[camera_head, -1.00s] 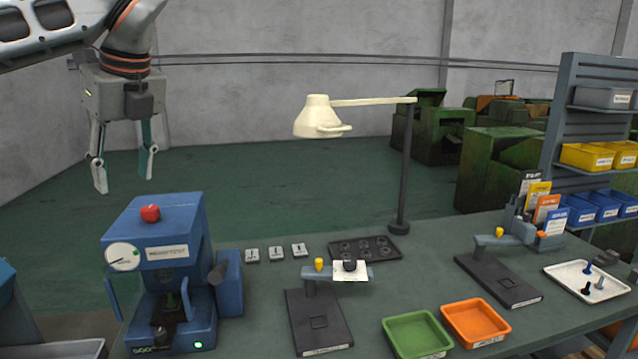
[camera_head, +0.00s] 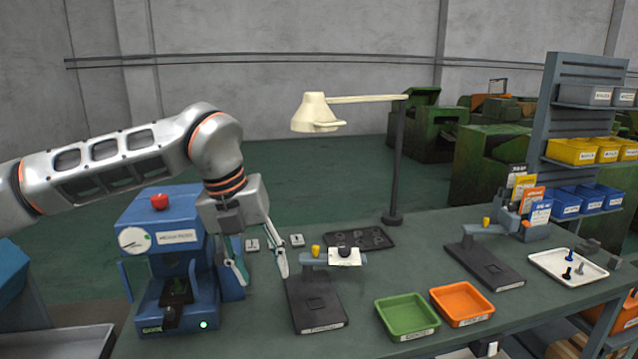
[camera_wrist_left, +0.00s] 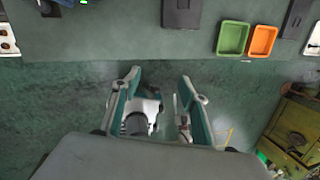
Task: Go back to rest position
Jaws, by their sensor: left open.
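My left gripper (camera_head: 264,278) hangs in the left half of the head view, its two fingers apart and pointing down. In that view it overlaps the bench between the blue press and the nearer black fixture. In the left wrist view my left gripper (camera_wrist_left: 159,78) has a clear gap between its fingertips, with green floor behind it. Nothing is held at the fingertips. A white and dark shape (camera_wrist_left: 138,120) shows lower between the fingers; I cannot tell what it is. I do not make out my right gripper in either view.
The bench holds a blue press (camera_head: 170,235), black fixtures (camera_head: 318,303) (camera_head: 486,266), a green tray (camera_head: 406,331), an orange tray (camera_head: 462,318) and a lamp (camera_head: 395,170). A white tray (camera_head: 545,262) lies right. The bench's front edge (camera_wrist_left: 150,58) crosses the wrist view, with floor below.

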